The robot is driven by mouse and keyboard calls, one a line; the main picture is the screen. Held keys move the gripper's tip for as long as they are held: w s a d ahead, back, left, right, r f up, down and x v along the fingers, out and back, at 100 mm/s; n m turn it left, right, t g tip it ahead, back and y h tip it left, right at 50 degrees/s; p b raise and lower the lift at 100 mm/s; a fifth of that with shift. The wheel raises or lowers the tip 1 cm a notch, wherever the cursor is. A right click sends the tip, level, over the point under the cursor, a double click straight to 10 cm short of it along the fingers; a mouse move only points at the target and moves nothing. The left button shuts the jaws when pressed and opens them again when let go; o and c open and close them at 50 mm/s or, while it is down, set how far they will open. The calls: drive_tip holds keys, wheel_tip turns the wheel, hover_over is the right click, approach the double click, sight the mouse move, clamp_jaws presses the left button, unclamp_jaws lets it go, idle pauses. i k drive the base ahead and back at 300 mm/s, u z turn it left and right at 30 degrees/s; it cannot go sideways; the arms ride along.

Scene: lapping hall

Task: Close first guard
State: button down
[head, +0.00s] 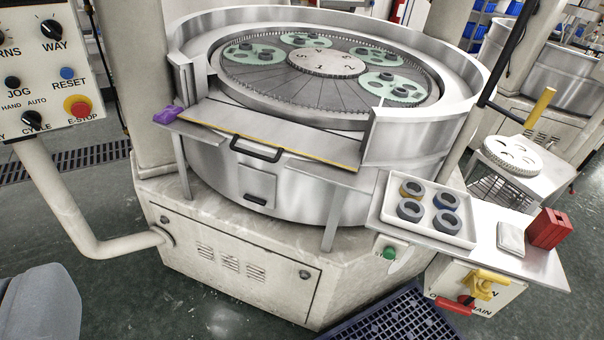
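A lapping machine stands in the middle, with a raised round metal wall (425,135) around its plate. The wall has a gap at the front. The guard (270,134), a flat metal panel with a yellow lower edge, lies folded outward and down below that gap, so it stands open. A black bar handle (256,150) shows at the guard's front edge. A purple piece (168,115) sits at its left end; I cannot tell what it is. My gripper is not in view.
A control panel (45,60) on a bent post stands at left. At right, a side shelf (540,268) carries a white tray (432,237) of several rings, a white pad (510,238) and a red block (549,228). A dark blue grate (400,318) lies on the floor in front.

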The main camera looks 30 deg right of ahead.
sight(340, 150)
drive_tip(key=z, duration=0.15)
drive_tip(key=i, duration=1)
drive_tip(key=u, duration=0.1)
